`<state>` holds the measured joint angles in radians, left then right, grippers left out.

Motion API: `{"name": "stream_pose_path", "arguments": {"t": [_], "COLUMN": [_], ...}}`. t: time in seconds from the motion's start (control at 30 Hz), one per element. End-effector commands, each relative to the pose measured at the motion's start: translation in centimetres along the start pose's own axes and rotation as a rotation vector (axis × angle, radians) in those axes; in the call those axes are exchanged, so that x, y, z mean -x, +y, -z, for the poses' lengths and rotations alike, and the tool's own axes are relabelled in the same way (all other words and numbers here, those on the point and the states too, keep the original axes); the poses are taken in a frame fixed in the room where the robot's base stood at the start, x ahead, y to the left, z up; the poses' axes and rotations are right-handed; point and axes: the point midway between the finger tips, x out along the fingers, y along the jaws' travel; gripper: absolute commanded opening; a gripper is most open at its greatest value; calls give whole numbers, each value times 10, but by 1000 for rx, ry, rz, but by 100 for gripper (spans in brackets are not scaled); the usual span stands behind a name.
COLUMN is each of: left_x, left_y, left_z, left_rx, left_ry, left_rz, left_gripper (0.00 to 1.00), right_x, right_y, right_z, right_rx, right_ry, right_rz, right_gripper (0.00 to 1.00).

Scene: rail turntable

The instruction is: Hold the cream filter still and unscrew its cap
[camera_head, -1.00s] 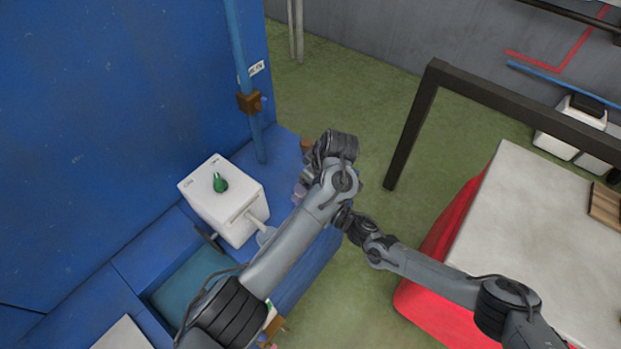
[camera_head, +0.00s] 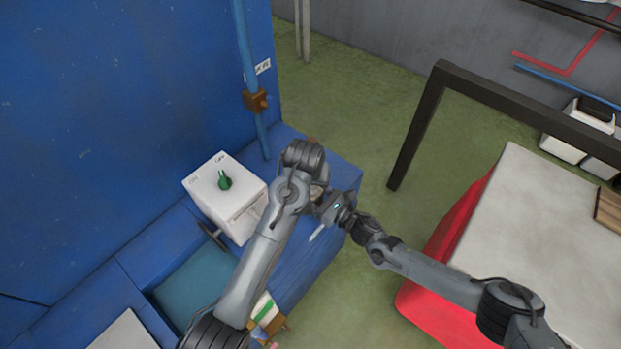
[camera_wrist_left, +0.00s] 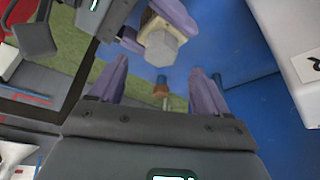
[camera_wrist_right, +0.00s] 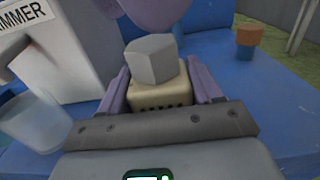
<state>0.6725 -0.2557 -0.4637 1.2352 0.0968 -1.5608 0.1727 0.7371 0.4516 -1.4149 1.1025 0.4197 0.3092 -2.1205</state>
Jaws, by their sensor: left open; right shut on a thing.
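The cream filter (camera_wrist_right: 160,98) sits between the fingers of my right gripper (camera_wrist_right: 160,78), which is shut on its body. Its grey faceted cap (camera_wrist_right: 150,60) faces up and away from the right wrist. In the left wrist view, the filter (camera_wrist_left: 153,22) and cap (camera_wrist_left: 164,50) show at top centre. My left gripper (camera_wrist_left: 160,68) is open, its purple fingers apart with nothing gripped; the cap lies just beyond its fingertips. Its blurred purple fingers also cross the top of the right wrist view. In the head view, my arms mostly hide the filter.
A white box (camera_head: 236,206) with a green knob (camera_head: 224,182) stands on the blue bench (camera_head: 345,178). A clear cup (camera_wrist_right: 38,120) is beside it. An orange-topped blue piece (camera_wrist_right: 247,38) stands farther back. A white-topped table (camera_head: 540,230) is to the right.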

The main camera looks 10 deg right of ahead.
Motion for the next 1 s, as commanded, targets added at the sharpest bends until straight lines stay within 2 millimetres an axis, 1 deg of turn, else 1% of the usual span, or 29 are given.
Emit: {"name": "stream_pose_path", "arguments": {"t": [0.43, 1.0], "left_x": [-4, -33], "left_y": [0, 0], "left_z": [-2, -14], "left_rx": [2, 3], "left_ry": [-1, -2], "left_rz": [1, 1], "left_gripper": [77, 77], "right_x": [0, 0], "right_y": [0, 0], "right_z": [1, 0], "right_rx": [0, 0], "right_ry": [1, 1], "right_rz": [0, 0], "right_gripper": [9, 9]}}
